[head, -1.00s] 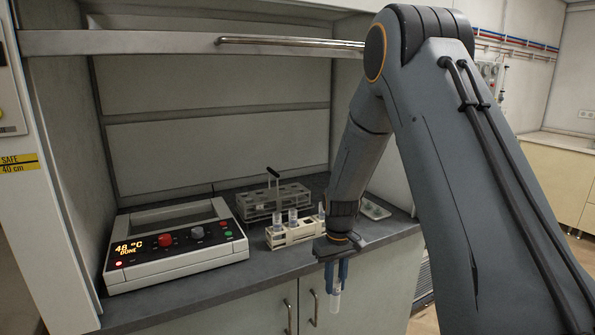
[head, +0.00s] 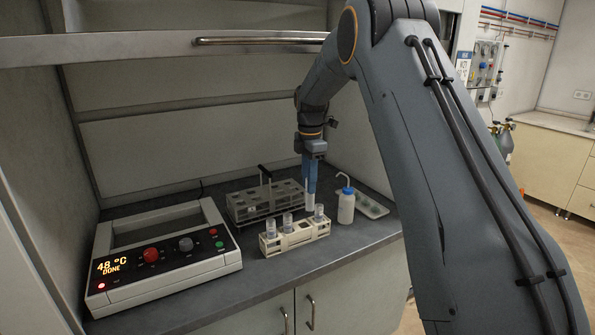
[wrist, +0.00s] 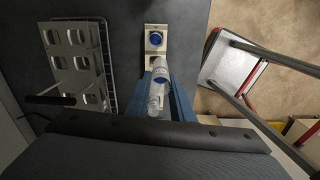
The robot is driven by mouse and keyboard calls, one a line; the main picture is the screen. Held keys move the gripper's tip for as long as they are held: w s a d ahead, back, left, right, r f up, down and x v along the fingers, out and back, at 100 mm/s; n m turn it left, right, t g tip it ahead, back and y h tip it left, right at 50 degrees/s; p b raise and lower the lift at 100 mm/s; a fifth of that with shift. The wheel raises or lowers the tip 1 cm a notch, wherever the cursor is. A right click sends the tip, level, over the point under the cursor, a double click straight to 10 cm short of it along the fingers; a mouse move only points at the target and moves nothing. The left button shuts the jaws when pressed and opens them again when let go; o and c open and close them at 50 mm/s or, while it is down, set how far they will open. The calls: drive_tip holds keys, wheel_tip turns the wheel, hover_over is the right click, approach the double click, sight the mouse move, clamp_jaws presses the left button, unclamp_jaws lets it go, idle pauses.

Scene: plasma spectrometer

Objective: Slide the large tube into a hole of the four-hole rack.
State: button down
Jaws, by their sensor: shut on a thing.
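My gripper (head: 309,190) has blue fingers and is shut on the large tube (head: 310,203), a clear whitish tube that hangs upright below the fingers. The cream four-hole rack (head: 300,241) stands on the counter with three tubes in it. A gap shows between the middle and right tubes. In the head view the held tube is behind and above the rack near this gap, apart from it as far as I can tell. In the wrist view, the rack (wrist: 154,30) lies ahead of my gripper (wrist: 165,95), and the fingers partly hide it.
A grey wire-framed rack (head: 250,203) with a black handle stands behind the cream rack. A white wash bottle (head: 346,205) and a pale tray (head: 370,206) are to the right. A heating device (head: 165,255) reading 48 °C DONE fills the left counter. A hood sash edge crosses above.

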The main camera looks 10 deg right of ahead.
drive_tip(key=shift+n, duration=0.6)
drive_tip(key=shift+w+a+f+b, duration=0.15)
drive_tip(key=shift+a+f+b, duration=0.2)
drive_tip(key=shift+f, duration=0.4)
drive_tip(key=shift+w+a+f+b, duration=0.1)
drive_tip(key=shift+a+f+b, duration=0.1)
drive_tip(key=shift+f+b, duration=0.4)
drive_tip(key=shift+w+a+f+b, duration=0.2)
drive_tip(key=shift+a+f, duration=0.1)
drive_tip(key=shift+f, duration=0.6)
drive_tip(key=shift+s+f, duration=0.1)
drive_tip(key=shift+f, duration=0.3)
drive_tip(key=shift+f+b, duration=0.65)
drive_tip(key=shift+f, duration=1.15)
drive_tip(key=shift+f, duration=0.25)
drive_tip(key=shift+f, duration=0.3)
drive_tip(key=shift+f+b, duration=0.45)
drive_tip(key=shift+f, duration=0.2)
